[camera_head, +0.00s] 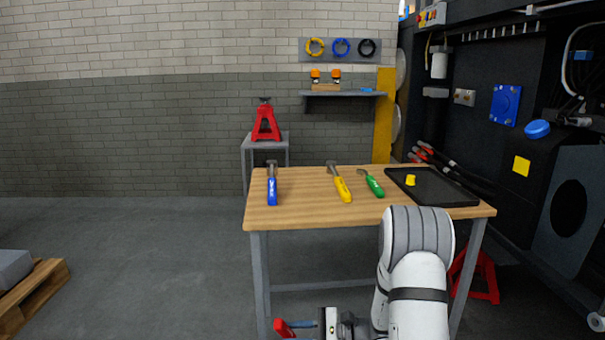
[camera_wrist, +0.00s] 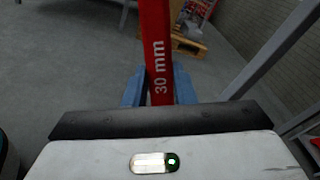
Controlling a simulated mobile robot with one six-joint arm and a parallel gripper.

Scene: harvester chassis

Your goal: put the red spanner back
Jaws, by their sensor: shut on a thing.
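The red spanner (camera_wrist: 158,50), marked "30 mm", stands upright in the wrist view between the blue fingers of my gripper (camera_wrist: 159,88). The fingers are shut on it, and its upper end runs out of the frame. In the head view a red end of the spanner (camera_head: 283,328) shows at the bottom edge, beside my gripper (camera_head: 308,324). My gripper is low, in front of the workbench and below its top. Most of the spanner is cut off in the head view.
The wooden workbench (camera_head: 300,214) holds a blue-handled tool (camera_head: 272,187), a yellow-handled tool (camera_head: 341,187), a green-handled tool (camera_head: 373,185) and a black tray (camera_head: 440,192) with a yellow piece. A dark machine (camera_head: 470,120) stands right. A pallet (camera_head: 38,283) lies left; floor between is clear.

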